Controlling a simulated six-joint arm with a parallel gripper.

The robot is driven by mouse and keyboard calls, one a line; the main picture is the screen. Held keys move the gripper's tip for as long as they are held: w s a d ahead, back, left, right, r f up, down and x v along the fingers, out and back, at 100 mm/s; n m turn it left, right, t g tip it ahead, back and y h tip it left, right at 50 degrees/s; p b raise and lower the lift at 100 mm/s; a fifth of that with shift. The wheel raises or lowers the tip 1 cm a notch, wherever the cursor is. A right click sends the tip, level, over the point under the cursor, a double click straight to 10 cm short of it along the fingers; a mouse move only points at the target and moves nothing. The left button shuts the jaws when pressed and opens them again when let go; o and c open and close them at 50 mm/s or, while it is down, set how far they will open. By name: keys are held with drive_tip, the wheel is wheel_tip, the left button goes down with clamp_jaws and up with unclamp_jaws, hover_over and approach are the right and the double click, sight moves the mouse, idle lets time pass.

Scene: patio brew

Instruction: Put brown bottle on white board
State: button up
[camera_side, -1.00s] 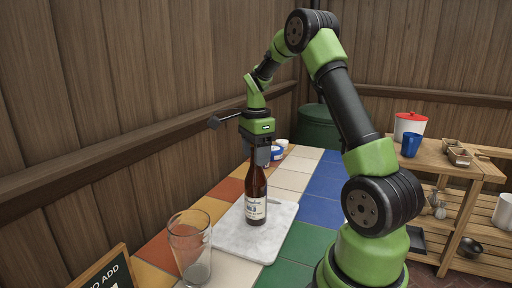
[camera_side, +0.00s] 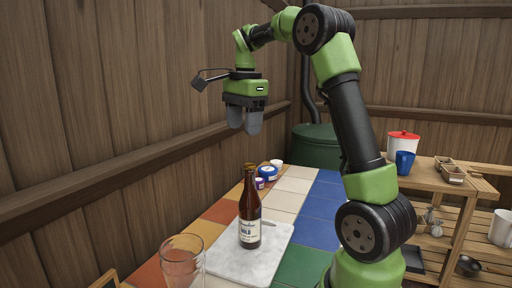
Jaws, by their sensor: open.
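The brown bottle (camera_side: 249,208) stands upright on the white marbled board (camera_side: 225,266), with its label facing the camera. My gripper (camera_side: 244,130) is open and empty. It hangs above the bottle's neck with a clear gap, fingers pointing down.
A clear glass (camera_side: 183,264) stands at the front left beside the board. Small blue and white jars (camera_side: 267,173) sit behind the bottle on the tiled table (camera_side: 314,225). A wooden shelf (camera_side: 440,183) at the right holds a blue cup (camera_side: 404,162) and a red-lidded pot (camera_side: 402,144). A wooden wall runs along the left.

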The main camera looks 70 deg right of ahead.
drive_tip(key=s+a+r+n+t, duration=0.2)
drive_tip(key=s+a+n+t, duration=0.15)
drive_tip(key=a+n, duration=0.7)
drive_tip(key=s+a+f+n+t+y, duration=0.2)
drive_tip(key=s+a+f+n+t, duration=0.1)
drive_tip(key=s+a+n, duration=0.5)
drive_tip(key=shift+s+a+f+n, duration=0.35)
drive_tip(key=shift+s+a, duration=0.2)
drive_tip(key=shift+a, duration=0.5)
